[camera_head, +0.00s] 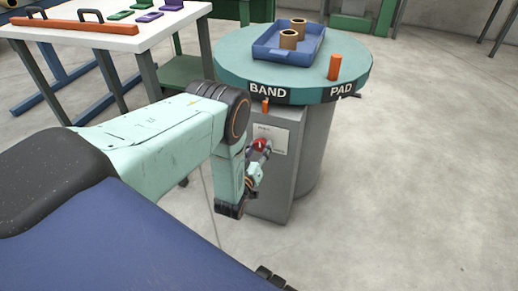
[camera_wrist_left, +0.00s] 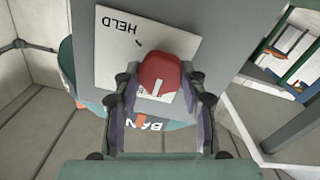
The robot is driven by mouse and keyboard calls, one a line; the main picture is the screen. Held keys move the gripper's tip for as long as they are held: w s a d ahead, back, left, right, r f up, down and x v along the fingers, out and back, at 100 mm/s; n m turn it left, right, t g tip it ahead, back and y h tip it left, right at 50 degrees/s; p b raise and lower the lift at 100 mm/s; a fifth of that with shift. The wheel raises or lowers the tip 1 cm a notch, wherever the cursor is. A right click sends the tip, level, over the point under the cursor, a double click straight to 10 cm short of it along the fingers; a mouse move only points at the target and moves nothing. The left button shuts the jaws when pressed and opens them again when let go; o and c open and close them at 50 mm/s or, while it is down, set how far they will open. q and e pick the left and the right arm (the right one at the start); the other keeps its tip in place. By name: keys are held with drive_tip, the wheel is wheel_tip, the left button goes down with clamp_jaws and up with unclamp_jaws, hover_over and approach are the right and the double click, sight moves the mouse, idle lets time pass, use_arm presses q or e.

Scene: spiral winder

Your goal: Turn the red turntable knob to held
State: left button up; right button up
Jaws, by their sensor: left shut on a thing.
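The red turntable knob (camera_head: 259,144) is on a pale plate (camera_head: 279,134) on the front of the grey cabinet under the turntable. My left gripper (camera_head: 263,157) is at the knob, its arm reaching in from the left. In the left wrist view the knob (camera_wrist_left: 158,73) sits between the two fingers, which are shut on it. A white mark on the knob points down in that view, away from the upside-down word HELD (camera_wrist_left: 121,25) and its dark tick on the plate. My right gripper is not in view.
The round green turntable (camera_head: 233,58), lettered BAND and PAD, carries a blue tray (camera_head: 270,52) with two brown rings and an orange peg (camera_head: 335,66). A white-topped table (camera_head: 75,33) stands at the left. The floor at the right is clear.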

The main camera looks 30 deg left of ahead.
use_arm(q)
drive_tip(key=shift+c, duration=1.1)
drive_tip(key=m+p, duration=0.1)
drive_tip(key=m, duration=0.5)
drive_tip(key=m+p, duration=0.1)
drive_tip(key=m, duration=0.3)
drive_tip(key=shift+s, duration=0.1)
drive_tip(key=m, duration=0.4)
drive_tip(key=shift+m+p, duration=0.3)
drive_tip(key=m, duration=0.4)
drive_tip(key=shift+f+m, duration=0.1)
drive_tip(key=shift+m, duration=0.2)
drive_tip(key=shift+m+p, duration=0.45)
drive_tip(key=shift+m, duration=1.85)
